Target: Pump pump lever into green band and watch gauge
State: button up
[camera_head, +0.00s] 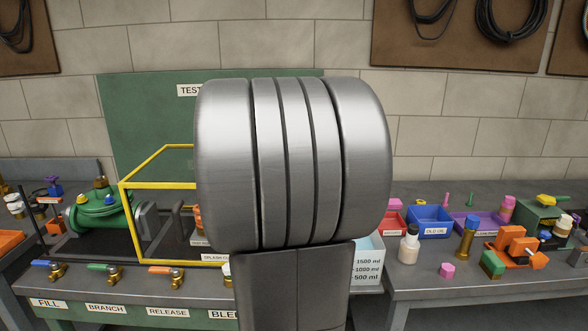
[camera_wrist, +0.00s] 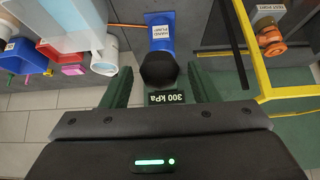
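In the wrist view a round black knob (camera_wrist: 159,72), seemingly the top of the pump lever, lies between the two fingers of my gripper (camera_wrist: 160,82). The fingers are apart, with a gap on each side of the knob. Beyond it is a blue block labelled HAND PUMP (camera_wrist: 160,30). A dark plate reading 300 kPa (camera_wrist: 167,97) shows just below the knob. I cannot make out a gauge dial or its green band. In the head view my own arm covers the middle, hiding the pump, lever and gripper.
A yellow-framed guard (camera_head: 158,184) stands left of my arm; its yellow bar (camera_wrist: 262,75) passes right of the gripper. A graduated container (camera_head: 367,262) is on the right. Valves with blue (camera_head: 48,265), green (camera_head: 104,268) and orange (camera_head: 166,270) handles line the front. Bins and small parts crowd the right bench.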

jog(key=shift+f, duration=0.2)
jog(key=p+v, duration=0.3)
jog(key=v, duration=0.3)
jog(key=shift+s+f, duration=0.1)
jog(key=v, duration=1.4)
jog(key=shift+b, duration=0.35)
jog(key=b+x, duration=0.1)
jog(key=x, duration=1.7)
jog(key=shift+f+b, duration=0.2)
jog(key=shift+b, duration=0.1)
